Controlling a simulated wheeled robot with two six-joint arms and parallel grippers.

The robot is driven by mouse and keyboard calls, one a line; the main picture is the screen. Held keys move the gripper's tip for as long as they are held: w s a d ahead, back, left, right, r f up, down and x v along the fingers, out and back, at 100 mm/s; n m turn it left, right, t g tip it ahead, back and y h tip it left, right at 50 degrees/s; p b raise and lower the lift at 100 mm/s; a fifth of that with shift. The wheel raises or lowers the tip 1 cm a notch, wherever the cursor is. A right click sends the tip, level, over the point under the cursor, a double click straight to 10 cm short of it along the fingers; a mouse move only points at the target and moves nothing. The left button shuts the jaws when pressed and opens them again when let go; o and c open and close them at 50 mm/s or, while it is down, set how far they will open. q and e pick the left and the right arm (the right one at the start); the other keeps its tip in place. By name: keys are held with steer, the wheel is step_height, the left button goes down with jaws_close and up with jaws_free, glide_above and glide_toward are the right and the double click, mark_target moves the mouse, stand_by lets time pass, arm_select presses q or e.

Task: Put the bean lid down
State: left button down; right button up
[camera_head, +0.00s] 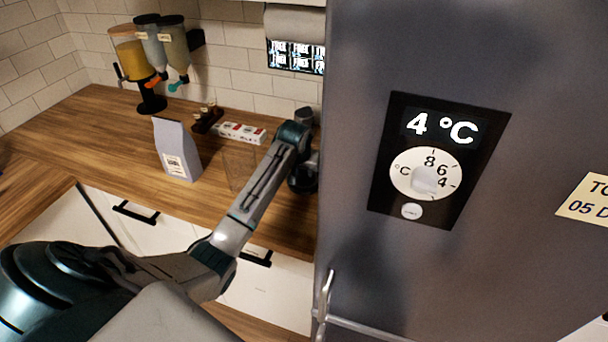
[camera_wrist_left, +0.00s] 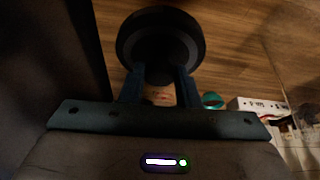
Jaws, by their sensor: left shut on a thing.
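In the head view my left gripper (camera_head: 303,178) is over the wooden counter, close beside the fridge's left edge. The lid is not clearly visible there. My right gripper is not in view.
The grey fridge (camera_head: 350,260) stands right of the gripper. The wooden counter (camera_head: 75,130) holds a grey-blue bag (camera_head: 178,152), a white-and-red box (camera_head: 242,132) and dispensers (camera_head: 176,50) at the back. A faint transparent object (camera_head: 238,168) is left of my arm. Counter left of the bag is clear.

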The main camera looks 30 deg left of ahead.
mark_target(304, 176)
arm_select(q)
steer(key=p+x, duration=0.2)
steer(key=shift+s+d+f, duration=0.1)
steer(key=shift+d+f, duration=0.05)
steer(key=shift+f, duration=0.75)
steer(key=shift+f, duration=0.1)
steer(key=c, duration=1.1)
jaws_free()
